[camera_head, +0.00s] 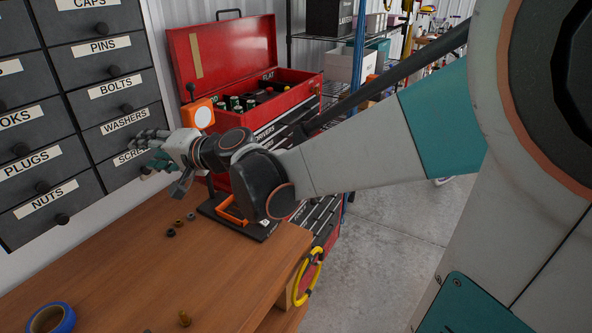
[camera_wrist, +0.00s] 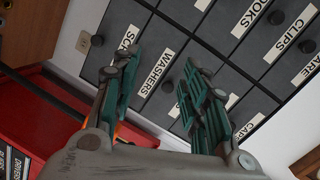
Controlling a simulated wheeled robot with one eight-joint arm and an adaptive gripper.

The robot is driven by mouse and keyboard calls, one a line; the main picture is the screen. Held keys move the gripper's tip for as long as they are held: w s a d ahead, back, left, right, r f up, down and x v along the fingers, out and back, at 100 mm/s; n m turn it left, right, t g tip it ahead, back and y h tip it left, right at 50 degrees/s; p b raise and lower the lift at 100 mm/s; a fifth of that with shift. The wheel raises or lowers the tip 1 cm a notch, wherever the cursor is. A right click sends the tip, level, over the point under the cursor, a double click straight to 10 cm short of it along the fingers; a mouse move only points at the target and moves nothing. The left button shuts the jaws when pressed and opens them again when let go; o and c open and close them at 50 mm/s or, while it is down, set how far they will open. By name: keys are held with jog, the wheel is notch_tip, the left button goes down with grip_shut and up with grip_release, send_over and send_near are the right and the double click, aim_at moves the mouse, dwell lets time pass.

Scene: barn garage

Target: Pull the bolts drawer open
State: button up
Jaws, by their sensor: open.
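The bolts drawer (camera_head: 105,101) is a dark grey drawer with a white label and a round black knob (camera_head: 127,107). It sits in the wall cabinet at the left, flush with its neighbours, so it looks closed. In the head view my gripper (camera_head: 147,147) is in front of the cabinet, below and right of that knob, near the screws and washers drawers. In the wrist view my gripper (camera_wrist: 160,75) is open and empty, fingers spread toward the cabinet. The washers drawer (camera_wrist: 150,56) shows between them. The right finger hides much of the bolts drawer front.
A wooden workbench (camera_head: 190,262) with small loose parts and blue tape (camera_head: 52,318) lies below. An open red toolbox (camera_head: 300,83) stands right of the cabinet, behind my arm.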

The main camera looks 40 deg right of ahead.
jog(key=s+f+n+g+h+b, duration=0.1)
jog(key=s+f+n+g+b, duration=0.1)
jog(key=s+f, duration=0.3)
jog(key=s+f+n+g+h+b, duration=0.1)
jog(key=s+f+n, duration=0.4)
jog(key=s, duration=0.7)
jog(key=shift+s+f+g+h+b, duration=0.35)
jog(key=shift+f+g+h, duration=0.4)
jog(key=shift+g, duration=0.45)
jog(key=shift+w, duration=0.1)
